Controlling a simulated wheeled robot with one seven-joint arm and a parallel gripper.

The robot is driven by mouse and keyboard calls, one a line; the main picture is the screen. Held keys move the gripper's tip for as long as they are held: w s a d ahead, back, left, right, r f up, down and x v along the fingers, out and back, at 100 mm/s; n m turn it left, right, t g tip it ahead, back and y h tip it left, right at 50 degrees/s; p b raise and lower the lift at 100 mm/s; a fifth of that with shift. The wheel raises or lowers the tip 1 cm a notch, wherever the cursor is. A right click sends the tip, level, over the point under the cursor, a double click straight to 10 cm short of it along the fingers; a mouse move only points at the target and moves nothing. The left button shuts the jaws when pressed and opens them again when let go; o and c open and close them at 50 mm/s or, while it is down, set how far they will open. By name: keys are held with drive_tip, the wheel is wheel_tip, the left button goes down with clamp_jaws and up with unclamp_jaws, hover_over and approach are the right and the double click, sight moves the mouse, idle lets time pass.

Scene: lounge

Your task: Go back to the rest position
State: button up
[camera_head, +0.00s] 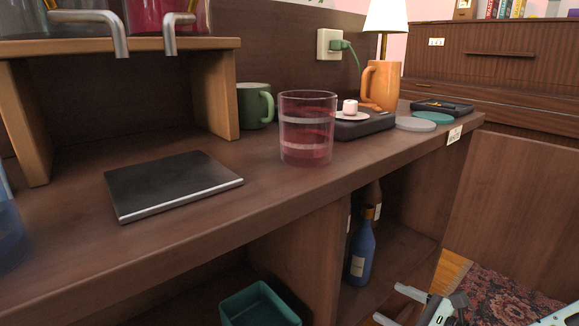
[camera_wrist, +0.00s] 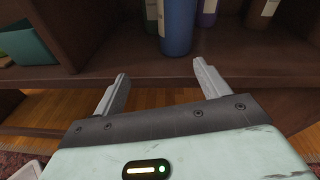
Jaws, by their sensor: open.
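My gripper shows in the wrist view (camera_wrist: 158,88) with its two fingers spread apart and nothing between them. It is in front of the lower shelf of the wooden cabinet, with a blue bottle (camera_wrist: 178,28) just beyond the fingertips. In the head view, part of my gripper (camera_head: 425,300) shows at the bottom right, below the counter and right of the lower shelf. The blue bottle (camera_head: 361,255) stands upright on that shelf, apart from the gripper.
The wooden counter (camera_head: 265,195) carries a glass (camera_head: 307,128), a black tablet-like slab (camera_head: 170,184), a green mug (camera_head: 254,105) and an orange mug (camera_head: 380,85). A green bin (camera_head: 260,305) sits below. Patterned rug (camera_head: 505,298) lies at the right.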

drive_tip(key=s+d+f+n+g+h, duration=0.5)
drive_tip(key=n+g, duration=0.4)
drive_tip(key=n, duration=0.6)
wheel_tip(320, 180, up, 21)
drive_tip(key=s+d+n+g+h, duration=0.1)
drive_tip(key=s+n+h, duration=0.3)
drive_tip(key=n, duration=0.7)
drive_tip(key=s+a+r+n+g, duration=0.1)
drive_tip(key=s+a+n, duration=0.4)
drive_tip(key=a, duration=0.4)
drive_tip(key=s+a+r+n+g, duration=0.1)
drive_tip(key=s+a+n+g, duration=0.15)
drive_tip(key=s+a, duration=0.65)
wheel_tip(320, 180, up, 37)
drive_tip(key=w+p, duration=0.1)
drive_tip(key=p, duration=3.6)
drive_tip(key=shift+w+t+h, duration=0.3)
drive_tip(key=shift+w+t, duration=0.1)
drive_tip(key=shift+t, duration=0.05)
drive_tip(key=shift+f, duration=0.1)
